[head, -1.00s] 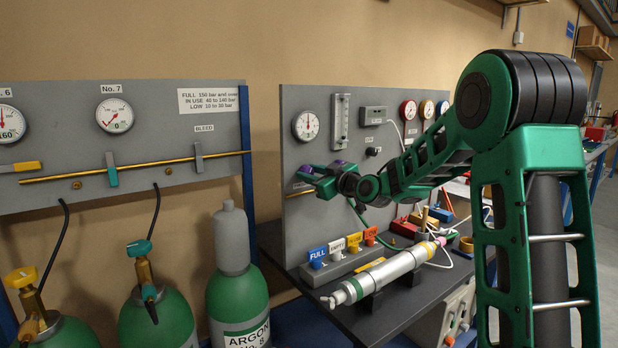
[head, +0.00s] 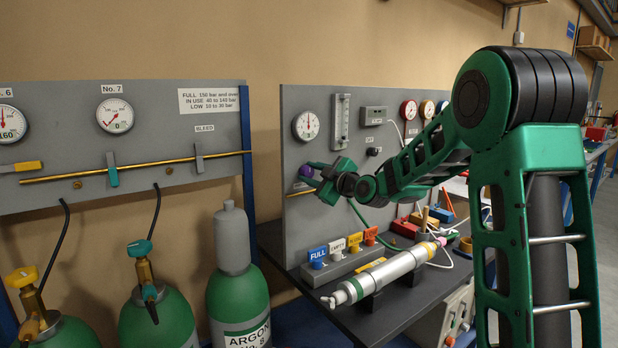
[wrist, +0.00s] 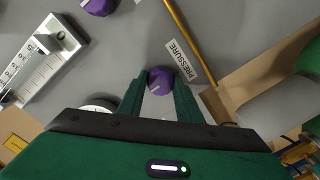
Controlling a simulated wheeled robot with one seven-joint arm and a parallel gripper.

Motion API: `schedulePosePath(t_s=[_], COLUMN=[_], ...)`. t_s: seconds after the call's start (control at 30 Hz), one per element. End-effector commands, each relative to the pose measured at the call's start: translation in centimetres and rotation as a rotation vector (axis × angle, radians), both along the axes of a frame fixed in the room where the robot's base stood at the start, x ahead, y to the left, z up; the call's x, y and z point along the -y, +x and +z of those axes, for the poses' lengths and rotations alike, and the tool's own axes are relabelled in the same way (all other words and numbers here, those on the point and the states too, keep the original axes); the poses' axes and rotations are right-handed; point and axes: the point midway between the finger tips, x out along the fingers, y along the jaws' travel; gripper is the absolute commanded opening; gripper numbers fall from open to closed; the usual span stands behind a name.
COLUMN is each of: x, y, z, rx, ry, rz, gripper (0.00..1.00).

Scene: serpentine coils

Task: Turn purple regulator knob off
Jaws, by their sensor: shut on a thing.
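The purple regulator knob (wrist: 160,80) has a pale pointer line and sits on the grey panel beside a "PRESSURE" label (wrist: 182,61). My gripper (wrist: 160,88) is shut on this knob, one green finger on each side of it. In the head view my gripper (head: 318,178) is at the panel's left part, and a purple knob (head: 306,171) shows at its left edge. The fingers and arm hide much of the contact there. A second purple knob (wrist: 99,5) shows at the top edge of the wrist view, apart from my fingers.
A flow tube (wrist: 40,55) and a brass pipe (wrist: 187,38) are close to my gripper. Below it, the bench holds coloured tags (head: 318,253) and a silver cylinder (head: 382,275). Green gas bottles (head: 238,300) stand at left.

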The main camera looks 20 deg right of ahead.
Motion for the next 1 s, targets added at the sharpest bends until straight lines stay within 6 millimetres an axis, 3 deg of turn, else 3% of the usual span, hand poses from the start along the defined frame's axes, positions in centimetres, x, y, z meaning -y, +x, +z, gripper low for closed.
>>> schedulePosePath(t_s=[0.27, 0.3, 0.37, 0.4, 0.77, 1.0], x=[0.0, 0.0, 0.0, 0.0, 0.1, 1.3], y=[-0.1, -0.1, -0.1, -0.1, -0.5, -4.0], z=[-0.5, -0.5, -0.4, -0.4, -0.1, 0.1], rx=[-0.010, -0.010, -0.009, -0.009, -0.004, -0.004], ry=[-0.001, -0.001, -0.001, -0.001, 0.000, 0.000], rz=[0.001, 0.001, 0.002, 0.001, 0.001, -0.002], gripper=[0.09, 0.34, 0.48, 0.50, 0.50, 0.50])
